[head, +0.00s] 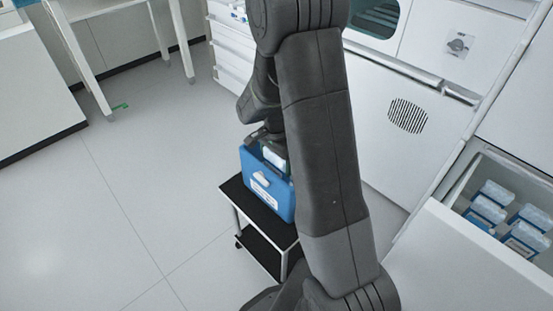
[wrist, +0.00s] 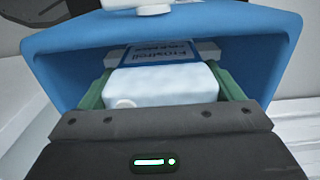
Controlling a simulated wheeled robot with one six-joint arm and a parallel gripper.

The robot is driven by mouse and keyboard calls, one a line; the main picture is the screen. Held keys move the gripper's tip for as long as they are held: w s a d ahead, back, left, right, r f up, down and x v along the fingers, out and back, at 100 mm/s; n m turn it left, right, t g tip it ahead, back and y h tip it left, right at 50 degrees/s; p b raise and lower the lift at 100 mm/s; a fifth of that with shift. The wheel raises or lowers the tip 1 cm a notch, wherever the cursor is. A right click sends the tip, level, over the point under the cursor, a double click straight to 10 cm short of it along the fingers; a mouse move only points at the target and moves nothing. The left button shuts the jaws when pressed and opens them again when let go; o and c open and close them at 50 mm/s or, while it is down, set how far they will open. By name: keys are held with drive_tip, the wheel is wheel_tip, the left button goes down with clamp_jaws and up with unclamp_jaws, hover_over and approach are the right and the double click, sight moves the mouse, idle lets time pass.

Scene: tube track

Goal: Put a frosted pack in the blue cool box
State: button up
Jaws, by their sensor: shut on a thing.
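The blue cool box (head: 270,200) stands on a small black-topped cart in the head view. Its blue walls (wrist: 62,55) frame the wrist view. My gripper (wrist: 165,92) points into the box's mouth, with its green fingers shut on a frosted pack (wrist: 165,82). The pack has a white frosted end, and a blue label with lettering shows beyond it. It also shows as a pale patch at the box's top in the head view (head: 274,158). My arm hides part of the box, and the pack's far end is hard to make out.
The cart (head: 262,225) has a lower shelf. At the right, an open white bin (head: 455,200) holds several more frosted packs (head: 490,205). White cabinets stand behind, and a white table (head: 80,60) is at the upper left.

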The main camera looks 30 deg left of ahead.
drive_tip(key=shift+f+b, duration=0.9)
drive_tip(key=shift+f, duration=0.45)
drive_tip(key=shift+f+b, duration=0.3)
drive_tip(key=shift+f, duration=0.1)
drive_tip(key=o, duration=0.9)
drive_tip(key=shift+r, duration=0.1)
wheel_tip(320, 180, up, 14)
drive_tip(key=p, duration=0.2)
drive_tip(key=shift+f+p, duration=0.2)
drive_tip(key=shift+p, duration=0.2)
